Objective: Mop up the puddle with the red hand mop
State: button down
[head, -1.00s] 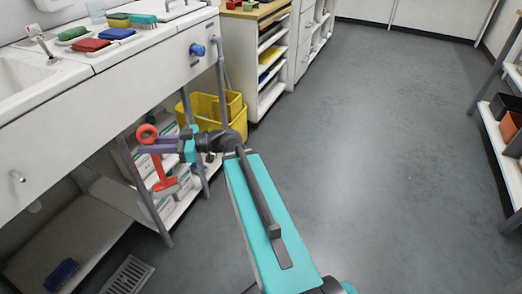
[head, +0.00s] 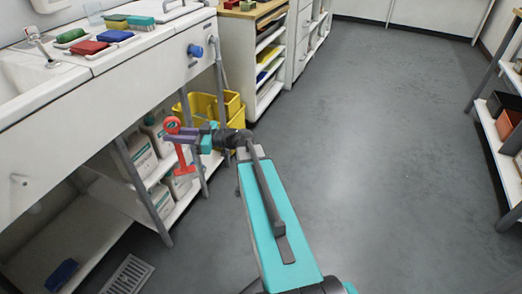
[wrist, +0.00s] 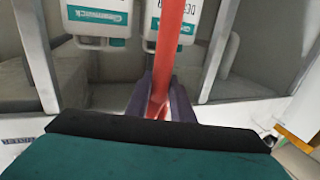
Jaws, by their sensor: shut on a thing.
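The red hand mop (head: 182,157) has a ring at its top end and hangs roughly upright in my gripper (head: 176,138), in front of the sink bench. The purple fingers are shut on its handle. In the wrist view the red handle (wrist: 172,45) stands between the fingers of my gripper (wrist: 160,105), with white bottles behind it. I cannot make out a puddle in either view.
The sink bench (head: 95,115) stands at left, with bottles (head: 140,158) on its lower shelf. A yellow bucket (head: 232,105) stands behind my gripper. A floor grate (head: 127,274) and a blue brush (head: 62,274) lie lower left. The grey floor (head: 390,150) at right is open.

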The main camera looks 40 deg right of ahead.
jog(key=w+d+f+m+t+h+p, duration=0.1)
jog(key=w+d+f+h, duration=0.15)
jog(key=d, duration=0.35)
jog(key=w+d+f+m+t+h, duration=0.1)
jog(key=d+f+m, duration=0.1)
jog(key=d+f, duration=0.3)
jog(key=s+d+f+m+t+h+p, duration=0.1)
jog(key=s+d+f+m+h, duration=0.1)
jog(key=d+f, duration=0.9)
jog(key=s+d+f+m+t+h+p, duration=0.1)
jog(key=s+d+f+m+h+p, duration=0.1)
jog(key=d+f+m+h, duration=0.2)
jog(key=d+f+h, duration=0.1)
jog(key=d+f, duration=0.3)
jog(key=d, duration=0.2)
jog(key=d+f+h, duration=0.2)
jog(key=d+f, duration=0.2)
jog(key=d, duration=0.3)
jog(key=shift+s+d+t, duration=0.15)
jog(key=shift+s+t, duration=0.05)
jog(key=shift+t, duration=0.2)
